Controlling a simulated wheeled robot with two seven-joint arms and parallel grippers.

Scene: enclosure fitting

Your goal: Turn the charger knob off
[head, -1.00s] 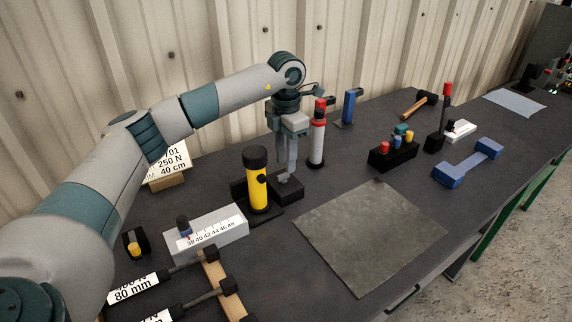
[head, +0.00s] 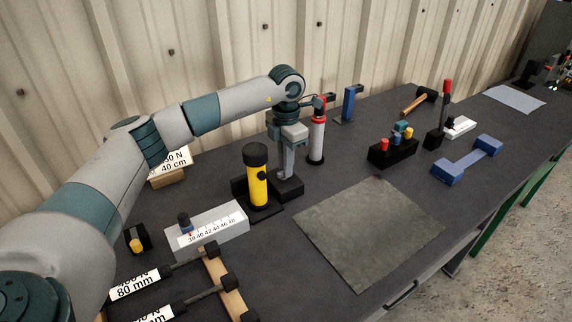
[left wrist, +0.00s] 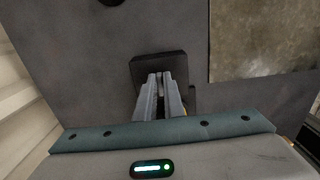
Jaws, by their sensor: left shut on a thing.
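A black box (head: 292,190), which looks like the charger, stands beside the yellow flashlight (head: 259,188) on its black base. My left gripper (head: 285,177) points straight down onto the top of this box. In the left wrist view the two fingers (left wrist: 160,80) are close together over the black box (left wrist: 145,66). The gripper is shut on the knob, which is mostly hidden between the fingers, so its setting cannot be read. My right gripper is not in view.
A red and white cylinder (head: 317,140) stands close behind the gripper. A white scale block (head: 222,232) lies left of the flashlight. A grey mat (head: 365,235) lies to the right. The corrugated wall (head: 200,60) runs behind the bench.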

